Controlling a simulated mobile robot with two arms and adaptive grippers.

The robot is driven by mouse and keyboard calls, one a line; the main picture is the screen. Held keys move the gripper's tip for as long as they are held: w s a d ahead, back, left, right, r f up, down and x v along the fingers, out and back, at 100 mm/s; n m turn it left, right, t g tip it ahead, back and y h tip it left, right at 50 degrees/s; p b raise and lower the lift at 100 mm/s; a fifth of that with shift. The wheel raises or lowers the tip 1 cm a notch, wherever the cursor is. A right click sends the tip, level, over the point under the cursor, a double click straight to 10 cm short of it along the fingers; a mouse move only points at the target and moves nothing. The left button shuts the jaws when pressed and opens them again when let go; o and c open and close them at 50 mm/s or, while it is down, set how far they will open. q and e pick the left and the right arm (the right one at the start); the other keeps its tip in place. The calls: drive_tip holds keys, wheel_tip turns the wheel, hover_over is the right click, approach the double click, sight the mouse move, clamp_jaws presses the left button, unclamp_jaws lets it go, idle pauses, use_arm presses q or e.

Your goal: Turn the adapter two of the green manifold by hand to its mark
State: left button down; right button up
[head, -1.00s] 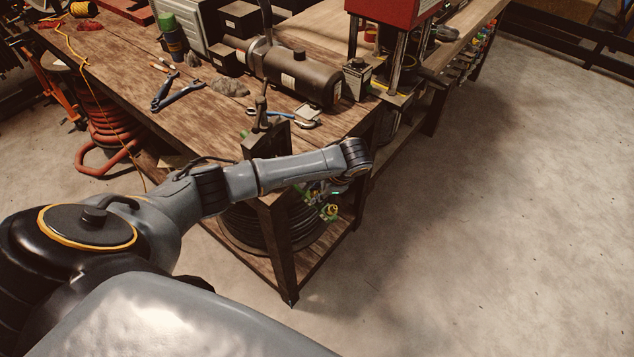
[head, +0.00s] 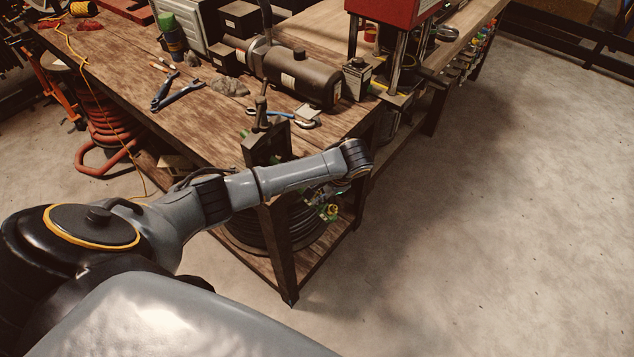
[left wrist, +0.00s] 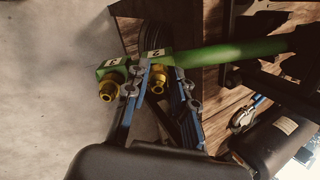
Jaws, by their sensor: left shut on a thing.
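The green manifold (left wrist: 230,53) crosses the left wrist view as a green pipe with blocks at its left end. Adapter two (left wrist: 159,83), a brass-coloured fitting, sits below a white label that looks like a 2. My left gripper (left wrist: 162,76) has its blue-grey fingers on either side of this adapter and is shut on it. The alignment mark cannot be made out. In the head view, my wrist hides most of the manifold; a small green and yellow end (head: 330,211) shows below it. My right gripper is not in view.
The wooden workbench (head: 130,97) holds a dark cylinder (head: 301,78), blue-handled pliers (head: 176,95) and a red press (head: 392,10). A bench leg (head: 281,250) stands close below my left arm. A coiled black hose (head: 250,232) lies underneath. The floor at right is clear.

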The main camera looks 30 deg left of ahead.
use_arm(q)
drive_tip(key=c, duration=1.1)
unclamp_jaws()
drive_tip(key=shift+r, duration=0.1)
drive_tip(key=v, duration=1.1)
drive_tip(key=shift+d+r, duration=0.2)
drive_tip(key=shift+r, duration=0.15)
